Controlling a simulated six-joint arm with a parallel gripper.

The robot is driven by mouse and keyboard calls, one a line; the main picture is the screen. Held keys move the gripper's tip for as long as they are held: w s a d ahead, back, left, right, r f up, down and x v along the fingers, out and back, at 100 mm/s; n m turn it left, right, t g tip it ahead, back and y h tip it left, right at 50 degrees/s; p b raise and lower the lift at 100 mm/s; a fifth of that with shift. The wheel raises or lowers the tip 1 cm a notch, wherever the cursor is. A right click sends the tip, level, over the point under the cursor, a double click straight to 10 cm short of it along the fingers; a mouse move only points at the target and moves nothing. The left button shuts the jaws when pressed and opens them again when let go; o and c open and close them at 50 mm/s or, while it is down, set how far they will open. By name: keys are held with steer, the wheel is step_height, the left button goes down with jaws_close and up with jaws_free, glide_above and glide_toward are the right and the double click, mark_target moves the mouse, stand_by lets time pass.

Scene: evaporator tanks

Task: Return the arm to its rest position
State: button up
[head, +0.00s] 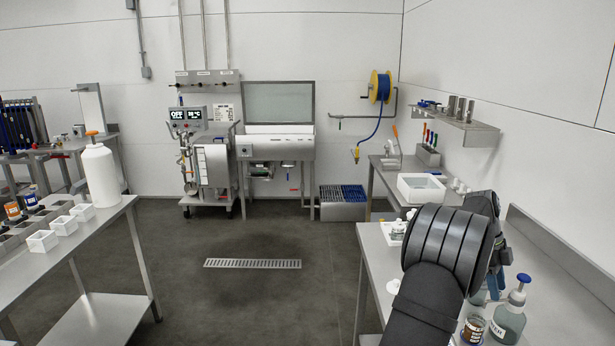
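My arm (448,250) reaches in from the bottom edge at the right, over the right-hand steel bench (374,272). Its thick dark ribbed joint fills the near part of the view. Behind it, more dark parts of the arm's end (497,250) show only partly. My gripper's fingers cannot be made out, so whether they are open or hold anything is unclear.
Close to the arm on the bench stand a blue-topped pump bottle (510,312), a brown labelled jar (473,329) and small white items (396,232). A white basin (421,188) lies beyond. The left bench (100,228) holds a white bottle (100,175). The middle floor is clear.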

steer(key=v, duration=1.7)
steer(key=x, duration=1.7)
steer(key=shift+s+f, duration=0.15)
steer(key=shift+s+n+h, duration=0.4)
steer(key=shift+s+n, duration=0.1)
steer(key=shift+n, duration=0.5)
steer(key=shift+s+n+t, duration=0.45)
steer(key=shift+n+t, duration=0.15)
steer(key=shift+n, duration=0.3)
steer(key=shift+d, duration=0.1)
steer(key=shift+o, duration=0.4)
